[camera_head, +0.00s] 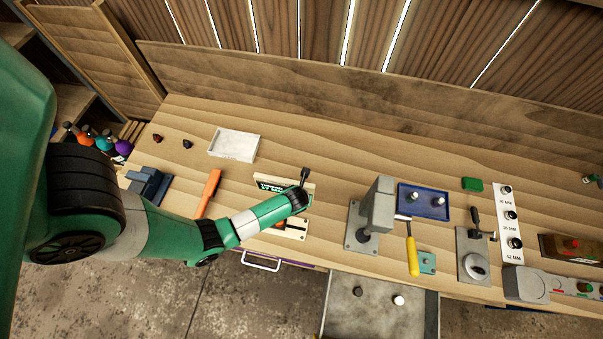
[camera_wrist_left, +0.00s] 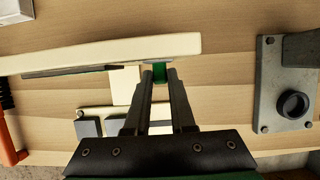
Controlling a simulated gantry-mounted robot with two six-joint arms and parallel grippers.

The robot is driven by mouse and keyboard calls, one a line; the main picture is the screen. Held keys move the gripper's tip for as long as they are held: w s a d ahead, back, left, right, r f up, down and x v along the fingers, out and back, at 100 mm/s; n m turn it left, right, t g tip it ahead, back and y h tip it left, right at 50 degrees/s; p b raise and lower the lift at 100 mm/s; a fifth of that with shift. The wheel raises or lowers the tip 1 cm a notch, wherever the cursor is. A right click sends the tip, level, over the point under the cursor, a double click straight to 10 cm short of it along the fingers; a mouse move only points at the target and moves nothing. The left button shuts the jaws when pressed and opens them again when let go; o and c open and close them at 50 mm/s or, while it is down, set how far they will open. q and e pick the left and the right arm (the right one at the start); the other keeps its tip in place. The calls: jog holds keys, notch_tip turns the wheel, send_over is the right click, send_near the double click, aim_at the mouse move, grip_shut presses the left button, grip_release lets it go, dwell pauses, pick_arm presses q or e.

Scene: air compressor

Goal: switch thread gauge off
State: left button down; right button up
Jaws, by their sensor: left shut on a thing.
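The thread gauge appears to be the cream unit with a dark, green-lettered face (camera_head: 268,187), standing near the middle of the workbench. In the left wrist view its cream top (camera_wrist_left: 100,54) runs across the picture from the left. My left gripper (camera_head: 304,177) is at the unit's right end. In the left wrist view my left gripper (camera_wrist_left: 160,74) has its fingers close together, shut on a small green part (camera_wrist_left: 160,70) at the unit's edge. The fingers hide much of this part. My right gripper is not clearly in view.
A grey press on a bolted plate (camera_head: 362,240) stands right of the gauge. A blue tray (camera_head: 408,208), a yellow-handled tool (camera_head: 412,256) and a white gauge strip (camera_head: 505,190) lie further right. A white tray (camera_head: 234,144) and an orange-handled tool (camera_head: 208,192) are left.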

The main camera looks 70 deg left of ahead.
pick_arm(q)
jog(key=shift+d+f, duration=0.1)
jog(key=shift+s+d+f+t+y+b, duration=0.15)
jog(key=shift+f+t+y+b, duration=0.15)
jog(key=shift+y+b, duration=0.25)
jog(key=shift+d+f+t+y+b, duration=0.1)
jog(key=shift+f+t+y+b, duration=0.2)
jog(key=shift+y, duration=0.35)
jog(key=f+t+y+b, duration=0.1)
jog(key=y+b, duration=0.1)
jog(key=b, duration=0.2)
jog(key=t+y+b, duration=0.1)
jog(key=y+b, duration=0.1)
jog(key=b, duration=0.3)
jog(key=f+t+y+b, duration=0.1)
jog(key=y+b, duration=0.1)
jog(key=b, duration=0.2)
jog(key=shift+s+d+f+t, duration=0.25)
jog(key=shift+d+f+t, duration=0.05)
jog(key=shift+f, duration=0.05)
jog(key=shift+r+y+b, duration=0.1)
jog(key=shift+y+b, duration=0.4)
jog(key=shift+b, duration=0.2)
jog(key=c, duration=0.8)
grip_release()
jog(key=shift+o, duration=0.2)
jog(key=shift+r, duration=0.1)
